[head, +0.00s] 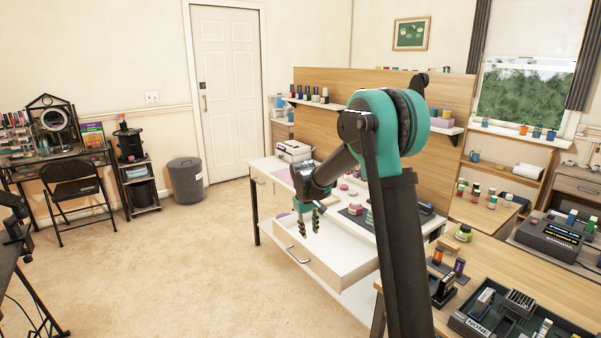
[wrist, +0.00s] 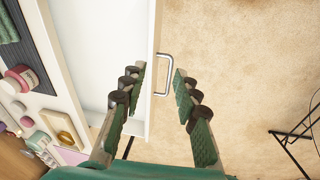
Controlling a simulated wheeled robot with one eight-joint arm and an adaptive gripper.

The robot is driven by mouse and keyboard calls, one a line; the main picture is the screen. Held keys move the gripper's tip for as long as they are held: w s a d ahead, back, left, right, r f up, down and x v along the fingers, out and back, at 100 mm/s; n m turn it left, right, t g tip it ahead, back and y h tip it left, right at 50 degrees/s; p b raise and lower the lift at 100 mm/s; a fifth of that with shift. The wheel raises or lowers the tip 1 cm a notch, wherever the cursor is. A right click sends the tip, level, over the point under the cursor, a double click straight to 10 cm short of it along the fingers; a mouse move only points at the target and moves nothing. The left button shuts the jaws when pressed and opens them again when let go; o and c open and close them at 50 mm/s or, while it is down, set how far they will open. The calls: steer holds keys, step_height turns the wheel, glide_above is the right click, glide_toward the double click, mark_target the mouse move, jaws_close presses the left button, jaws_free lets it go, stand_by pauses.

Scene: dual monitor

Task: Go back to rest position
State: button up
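My gripper (head: 309,217) hangs fingers-down at the front of the white desk (head: 262,167), above the left part of a pulled-out white drawer (head: 340,282). In the wrist view the two green-padded fingers (wrist: 159,88) are spread apart with nothing between them. The drawer's metal handle (wrist: 166,78) shows between the fingertips, below them and apart as far as I can tell. The drawer (wrist: 115,50) looks empty where I see inside it. My arm is folded over in front of the desk in the head view.
Jars and a dark mat (head: 357,217) are on the desk top. A counter with trays (head: 477,327) stands at the right front. A grey bin (head: 185,181) and a folding chair (head: 77,187) are at the left. The carpet (head: 190,265) left of the desk is clear.

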steer(key=s+d+r+m+t, duration=0.1)
steer(key=s+d+m, duration=0.1)
steer(key=s+d, duration=0.55)
steer(key=s+d+r+m, duration=0.1)
steer(key=s+d, duration=0.3)
steer(key=s, duration=0.6)
steer(key=s+d+f+m, duration=0.1)
steer(key=s+d+f, duration=0.1)
steer(key=s, duration=0.6)
steer(key=s+d+f+m+t+y, duration=0.1)
steer(key=s+d+f, duration=0.1)
steer(key=s, duration=0.6)
steer(key=shift+s+d+f+m+t, duration=0.3)
steer(key=shift+s+d+f+m, duration=0.05)
steer(key=shift+d+f+m, duration=0.1)
